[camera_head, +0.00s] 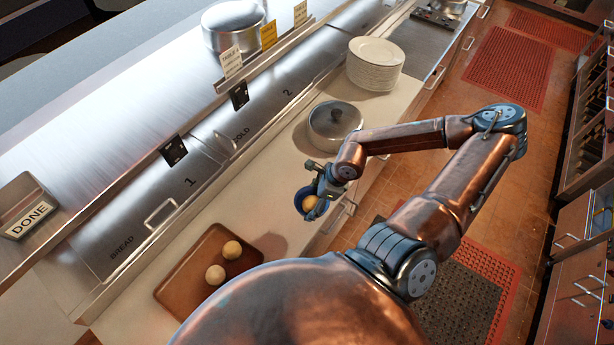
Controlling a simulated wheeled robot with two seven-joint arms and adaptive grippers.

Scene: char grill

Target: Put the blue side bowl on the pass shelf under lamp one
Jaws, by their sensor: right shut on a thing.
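The blue side bowl (298,198) is small, with a round tan thing (310,203) showing inside it. My right gripper (317,190) is shut on the bowl and holds it near the front edge of the pale counter; the gripper hides part of it. I cannot tell the gap below the bowl. A long steel shelf (120,120) runs along the upper left, with the numbers 1 and 2 on the steel in front of it. No lamp is clearly seen. My left gripper is not in view.
A brown tray (172,288) with two round buns lies at the lower left. A DONE box (28,207), ticket rail (262,55) and steel pot (232,27) are on the shelf side.

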